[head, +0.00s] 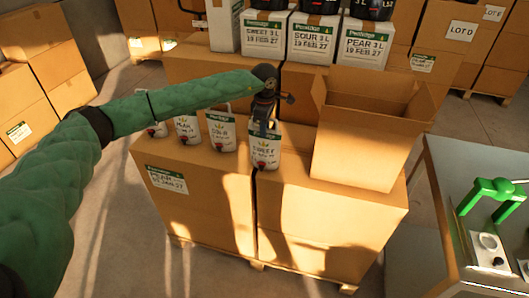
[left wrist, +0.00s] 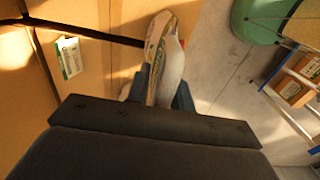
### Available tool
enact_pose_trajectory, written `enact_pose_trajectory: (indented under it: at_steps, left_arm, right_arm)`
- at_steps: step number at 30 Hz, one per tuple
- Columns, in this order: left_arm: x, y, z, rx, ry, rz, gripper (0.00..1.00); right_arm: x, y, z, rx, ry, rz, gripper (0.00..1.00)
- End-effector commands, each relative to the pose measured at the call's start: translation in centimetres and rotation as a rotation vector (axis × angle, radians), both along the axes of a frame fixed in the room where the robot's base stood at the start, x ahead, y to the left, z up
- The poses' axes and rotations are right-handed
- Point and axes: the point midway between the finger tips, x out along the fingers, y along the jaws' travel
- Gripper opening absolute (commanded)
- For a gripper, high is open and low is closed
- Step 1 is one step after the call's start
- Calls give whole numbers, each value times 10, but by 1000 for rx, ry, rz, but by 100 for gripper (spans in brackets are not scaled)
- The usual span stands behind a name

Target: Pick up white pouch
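A white pouch (head: 265,150) with a green band, the word SWEET and a red spout stands upright near the inner edge of the cardboard boxes. My left gripper (head: 263,122) points down at its top. In the left wrist view the white pouch (left wrist: 168,62) fills the gap between the two fingers of my left gripper (left wrist: 164,88), which look shut on its upper part. The pouch's base seems to be at the box top; I cannot tell whether it touches. My right gripper is not in view.
Several similar pouches (head: 221,131) stand in a row to the left. An open empty carton (head: 362,145) stands close on the right. Labelled boxes (head: 311,38) are stacked behind. A grey table (head: 455,180) with a green press (head: 492,192) is at far right.

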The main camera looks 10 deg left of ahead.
Motion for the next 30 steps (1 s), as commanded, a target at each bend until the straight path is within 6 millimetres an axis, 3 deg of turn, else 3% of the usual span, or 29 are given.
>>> enact_pose_trajectory:
  at_steps: [1, 3, 30]
  left_arm:
    - [0, 0, 0, 0, 0, 0, 12]
    - [0, 0, 0, 0, 0, 0, 0]
    - [0, 0, 1, 0, -1, 0, 0]
  right_arm:
    - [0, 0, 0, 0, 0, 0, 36]
    - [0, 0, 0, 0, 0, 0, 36]
    - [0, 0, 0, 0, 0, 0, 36]
